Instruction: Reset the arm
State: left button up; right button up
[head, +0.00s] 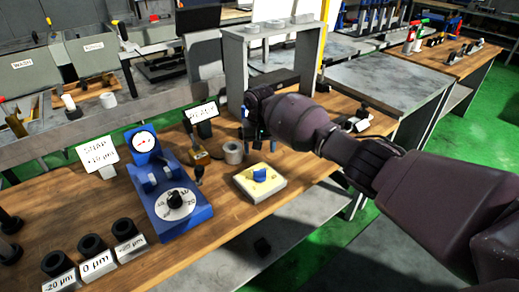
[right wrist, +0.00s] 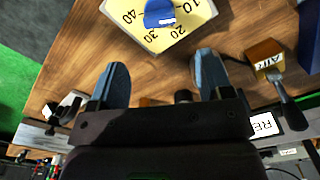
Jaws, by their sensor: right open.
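My right arm reaches in from the right in the head view. Its gripper (head: 262,140) hangs above the wooden bench, behind the yellow dial block. In the right wrist view the right gripper (right wrist: 160,82) has its two blue-grey fingers wide apart with nothing between them. The yellow dial block (head: 265,190) with a blue knob lies beyond the fingertips; it also shows at the top of the right wrist view (right wrist: 185,35). My left gripper is in neither view.
A blue gauge device (head: 170,205) with a black knob stands on the bench (head: 225,225), left of the dial block. Several black rings with µm labels (head: 95,262) stand at front left. A grey frame (head: 236,75) rises behind. The AIR block (right wrist: 264,55) is near the right finger.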

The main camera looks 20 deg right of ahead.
dwell(0.3)
jog(key=w+a+r+n+t+y, duration=0.45)
jog(key=a+r+n+t, duration=0.35)
jog(key=t, duration=0.3)
jog(key=s+d+f+m+h, duration=0.1)
jog(key=s+d+f, duration=0.4)
jog(key=s, duration=0.9)
jog(key=s+d+f+m+h, duration=0.2)
jog(key=s+d+f, duration=0.3)
jog(key=s+f, duration=0.5)
jog(key=s+d+f+m+h, duration=0.1)
jog(key=s+d+f, duration=0.4)
jog(key=s, duration=1.3)
notch_tip(320, 180, down, 4)
jog(key=shift+d+r+m+t+h, duration=0.25)
jog(key=shift+m+t+h, duration=0.15)
jog(key=shift+m, duration=0.1)
jog(key=shift+s, duration=0.1)
